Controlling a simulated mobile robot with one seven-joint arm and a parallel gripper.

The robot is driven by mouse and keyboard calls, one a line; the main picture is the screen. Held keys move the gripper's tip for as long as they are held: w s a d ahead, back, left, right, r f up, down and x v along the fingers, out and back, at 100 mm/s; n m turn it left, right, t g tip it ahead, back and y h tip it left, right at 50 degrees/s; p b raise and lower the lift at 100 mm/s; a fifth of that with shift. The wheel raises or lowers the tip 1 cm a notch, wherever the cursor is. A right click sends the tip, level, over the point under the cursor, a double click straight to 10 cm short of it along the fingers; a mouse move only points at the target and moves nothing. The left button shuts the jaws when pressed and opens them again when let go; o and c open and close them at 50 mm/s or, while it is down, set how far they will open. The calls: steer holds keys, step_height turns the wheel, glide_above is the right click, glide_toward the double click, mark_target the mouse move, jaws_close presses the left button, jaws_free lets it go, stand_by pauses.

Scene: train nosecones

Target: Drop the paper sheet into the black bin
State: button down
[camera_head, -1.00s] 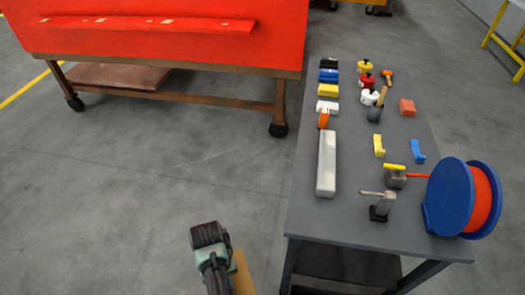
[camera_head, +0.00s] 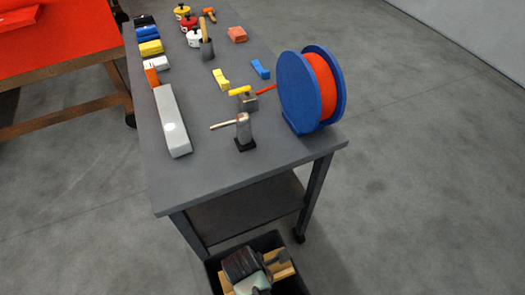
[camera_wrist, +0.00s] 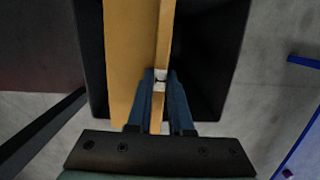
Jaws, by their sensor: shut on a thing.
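The black bin (camera_head: 262,242) stands on the floor by the near end of the grey table, at the bottom of the head view. Its dark walls (camera_wrist: 215,60) also flank the sheet in the wrist view. The tan paper sheet (camera_wrist: 128,60) is between my fingers and looks like a wide panel with a thin strip beside it. My gripper (camera_wrist: 160,80) is shut on it. In the head view, parts of the sheet (camera_head: 284,271) show around my wrist, over the bin opening. I cannot tell how far below the rim it reaches.
The grey table (camera_head: 205,182) stands just behind the bin, with a lower shelf and a caster at its near right leg. A blue reel with orange cord (camera_head: 300,90) sits at its right edge. Several tools and small boxes lie on top. Open floor (camera_head: 420,210) is on the right.

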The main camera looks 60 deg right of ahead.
steer(key=shift+s+d+f, duration=0.25)
steer(key=shift+s+f, duration=0.05)
steer(key=shift+s, duration=0.15)
steer(key=shift+f+n+b, duration=0.15)
steer(key=shift+n+b, duration=0.15)
steer(key=shift+b, duration=0.05)
step_height(320, 180, down, 6)
steer(key=b, duration=0.6)
steer(key=shift+r, duration=0.25)
steer(key=c, duration=0.7)
jaws_free()
steer(key=shift+c, duration=0.2)
steer(key=r+p, duration=0.1)
steer(key=r, duration=0.3)
steer(key=a+r+p, duration=0.1)
steer(key=r, duration=0.3)
steer(key=w+r, duration=0.1)
steer(key=r, duration=0.4)
steer(key=shift+a+p, duration=0.35)
steer(key=shift+p, duration=0.05)
